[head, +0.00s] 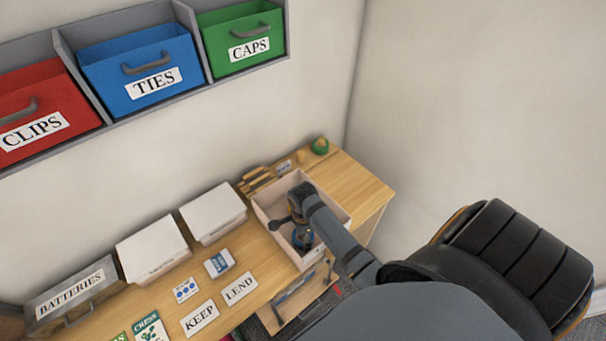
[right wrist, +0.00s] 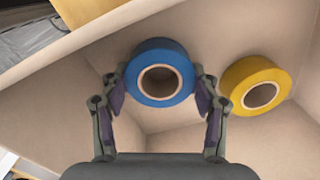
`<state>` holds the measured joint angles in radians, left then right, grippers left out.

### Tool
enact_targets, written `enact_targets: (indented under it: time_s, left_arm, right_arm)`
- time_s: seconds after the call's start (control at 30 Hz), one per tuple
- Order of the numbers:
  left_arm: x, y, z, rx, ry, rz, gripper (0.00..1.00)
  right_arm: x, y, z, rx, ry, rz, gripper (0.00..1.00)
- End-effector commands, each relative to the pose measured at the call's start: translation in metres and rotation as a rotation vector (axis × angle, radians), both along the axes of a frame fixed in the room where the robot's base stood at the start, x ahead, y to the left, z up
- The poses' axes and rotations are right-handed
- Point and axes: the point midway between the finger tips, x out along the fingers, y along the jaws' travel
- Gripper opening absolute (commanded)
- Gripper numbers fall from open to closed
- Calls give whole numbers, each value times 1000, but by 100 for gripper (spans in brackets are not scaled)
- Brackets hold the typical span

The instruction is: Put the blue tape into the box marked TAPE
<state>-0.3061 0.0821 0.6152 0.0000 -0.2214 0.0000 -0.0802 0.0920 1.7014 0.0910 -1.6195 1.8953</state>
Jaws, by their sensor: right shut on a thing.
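My right gripper (right wrist: 160,93) is shut on the blue tape (right wrist: 160,52), a roll with a pale inner core, with a finger on either side of it. In the head view my right gripper (head: 302,236) reaches down into an open pale box (head: 271,206) at the right part of the desk. The right wrist view shows the blue tape within the box's walls, beside a roll of yellow tape (right wrist: 241,82). I cannot tell whether the blue tape touches the box floor. No marking on this box can be read. My left gripper is out of view.
Two white lidded boxes (head: 152,249) (head: 213,213) stand left of the pale box. Cards marked KEEP (head: 200,318) and LEND (head: 240,288) lie in front. A BATTERIES bin (head: 72,293) is at far left. Bins marked CLIPS (head: 38,110), TIES (head: 145,72) and CAPS (head: 243,40) hang above.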

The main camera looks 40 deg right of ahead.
Motion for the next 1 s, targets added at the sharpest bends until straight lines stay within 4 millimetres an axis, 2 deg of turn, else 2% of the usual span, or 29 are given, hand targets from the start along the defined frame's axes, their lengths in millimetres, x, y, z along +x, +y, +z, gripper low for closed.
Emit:
enact_targets:
  time_s: [0.1,0.13,0.3,0.67,0.77,1.0]
  left_arm:
    - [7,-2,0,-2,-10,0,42]
    - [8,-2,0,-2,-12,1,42]
    - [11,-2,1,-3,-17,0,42]
    - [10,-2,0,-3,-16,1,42]
    - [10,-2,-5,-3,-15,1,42]
    - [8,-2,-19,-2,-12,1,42]
  right_arm:
    - [0,0,-2,0,1,0,30]
    - [0,0,-2,0,1,0,63]
    - [0,0,-2,1,0,0,85]
    - [0,0,2,1,-1,0,85]
    - [1,0,14,0,-4,1,85]
    - [2,0,72,-1,-7,1,85]
